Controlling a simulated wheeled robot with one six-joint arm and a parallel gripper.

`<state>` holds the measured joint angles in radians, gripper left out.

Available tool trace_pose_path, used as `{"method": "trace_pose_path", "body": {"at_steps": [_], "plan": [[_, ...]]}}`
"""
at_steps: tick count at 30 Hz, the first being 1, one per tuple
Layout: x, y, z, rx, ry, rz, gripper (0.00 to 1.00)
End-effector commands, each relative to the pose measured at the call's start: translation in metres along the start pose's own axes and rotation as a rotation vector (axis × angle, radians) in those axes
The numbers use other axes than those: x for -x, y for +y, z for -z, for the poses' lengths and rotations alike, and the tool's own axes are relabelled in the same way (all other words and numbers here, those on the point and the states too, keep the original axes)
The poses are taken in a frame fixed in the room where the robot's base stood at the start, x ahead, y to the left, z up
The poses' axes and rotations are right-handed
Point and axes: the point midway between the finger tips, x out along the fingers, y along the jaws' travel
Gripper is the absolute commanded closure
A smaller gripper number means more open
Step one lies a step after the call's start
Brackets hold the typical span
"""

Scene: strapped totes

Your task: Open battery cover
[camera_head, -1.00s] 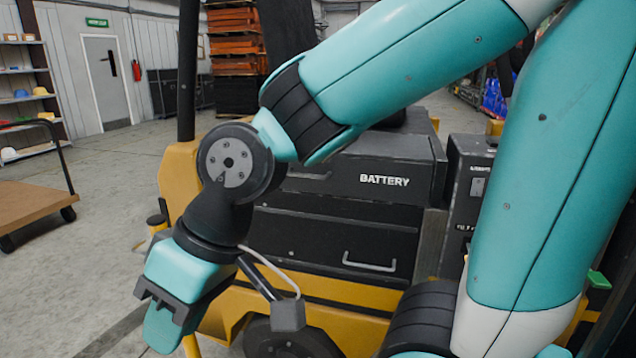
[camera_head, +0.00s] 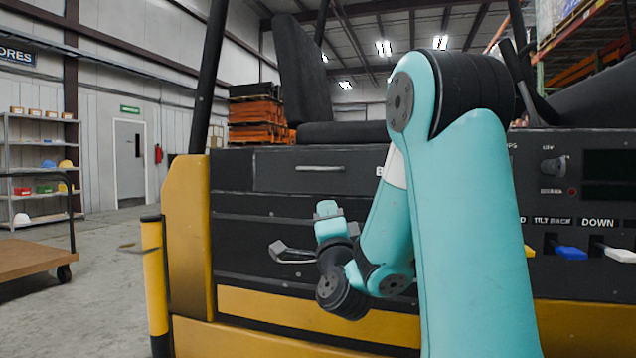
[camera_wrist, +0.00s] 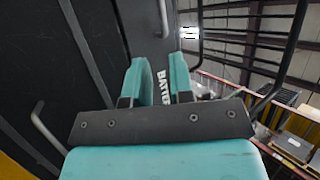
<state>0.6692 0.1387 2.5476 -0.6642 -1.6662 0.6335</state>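The battery cover (camera_head: 275,170) is the black upper panel on the side of the yellow and black truck. It looks shut, with a bar handle (camera_head: 320,168) near its top; my arm hides most of its BATTERY lettering. My gripper (camera_head: 327,205) is in front of the panels, below and slightly right of that handle in the head view. In the wrist view, my gripper (camera_wrist: 160,82) is open and empty, its two teal fingers apart. The lettering (camera_wrist: 165,88) shows between them, and the cover handle (camera_wrist: 163,17) lies beyond the fingertips.
A lower black panel (camera_head: 240,236) has its own handle, also in the wrist view (camera_wrist: 45,127). A yellow post (camera_head: 155,285) stands left of the truck. Levers (camera_head: 570,252) are at right. A cart (camera_head: 30,256) stands far left, with open floor between.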

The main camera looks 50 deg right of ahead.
Motion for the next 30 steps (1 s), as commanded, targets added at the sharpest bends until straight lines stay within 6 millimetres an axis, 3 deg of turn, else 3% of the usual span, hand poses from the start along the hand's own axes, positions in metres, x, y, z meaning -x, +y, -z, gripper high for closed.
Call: {"method": "trace_pose_path", "body": {"at_steps": [7, 21, 30], "plan": [[-0.035, -0.009, 0.000, 0.000, -0.005, -0.001, 0.78], [-0.128, -0.009, 0.000, 0.001, -0.005, -0.001, 0.78], [-0.163, -0.005, -0.001, 0.001, -0.006, -0.002, 0.78]]}}
